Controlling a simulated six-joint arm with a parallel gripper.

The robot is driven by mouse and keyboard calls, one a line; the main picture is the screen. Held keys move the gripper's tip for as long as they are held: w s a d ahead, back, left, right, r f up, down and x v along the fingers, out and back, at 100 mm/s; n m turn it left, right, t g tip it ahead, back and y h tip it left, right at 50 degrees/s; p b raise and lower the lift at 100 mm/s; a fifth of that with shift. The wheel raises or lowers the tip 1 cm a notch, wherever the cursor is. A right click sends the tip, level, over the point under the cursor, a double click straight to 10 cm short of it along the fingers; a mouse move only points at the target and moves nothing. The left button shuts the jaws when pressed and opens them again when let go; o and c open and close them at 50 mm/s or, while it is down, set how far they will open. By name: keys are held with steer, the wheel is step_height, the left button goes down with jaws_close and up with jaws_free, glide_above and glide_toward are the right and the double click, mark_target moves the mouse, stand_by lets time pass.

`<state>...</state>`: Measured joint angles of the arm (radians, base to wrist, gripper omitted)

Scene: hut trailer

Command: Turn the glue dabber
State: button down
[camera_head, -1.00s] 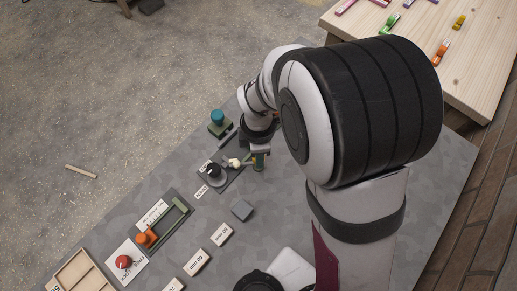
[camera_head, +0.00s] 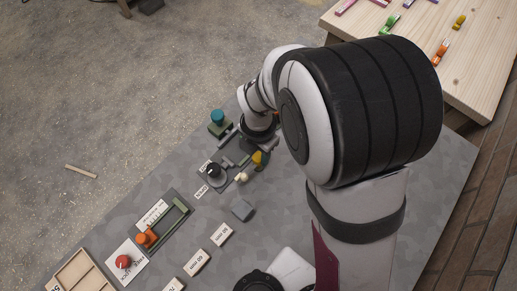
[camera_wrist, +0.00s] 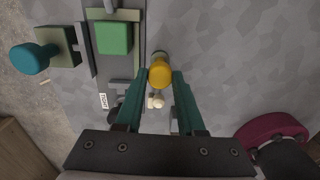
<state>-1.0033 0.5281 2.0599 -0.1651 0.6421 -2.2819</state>
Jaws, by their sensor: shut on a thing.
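My gripper (camera_wrist: 158,76) has two teal fingers, closed on a yellow rounded piece (camera_wrist: 160,72) that I take to be the glue dabber. In the head view the yellow piece (camera_head: 259,158) shows just below my wrist, over the grey table. A small cream knob (camera_wrist: 155,101) lies close to it in the wrist view; it also shows in the head view (camera_head: 241,177), to the lower left of the yellow piece. I cannot tell whether the two are joined. My arm hides most of the fingers in the head view.
A black knob on a plate (camera_head: 212,170) stands left of the gripper. A teal-topped stamp-like thing (camera_head: 217,117) stands behind it. A dark grey block (camera_head: 242,209) lies nearer, by white labelled blocks (camera_head: 222,234). An orange handle (camera_head: 146,238) and red knob (camera_head: 123,262) are farther left.

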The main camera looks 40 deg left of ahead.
stand_by(0.6)
steer(key=c, duration=0.5)
jaws_free()
steer(key=shift+r, duration=0.15)
step_height(320, 180, up, 16)
steer(key=shift+f, duration=0.2)
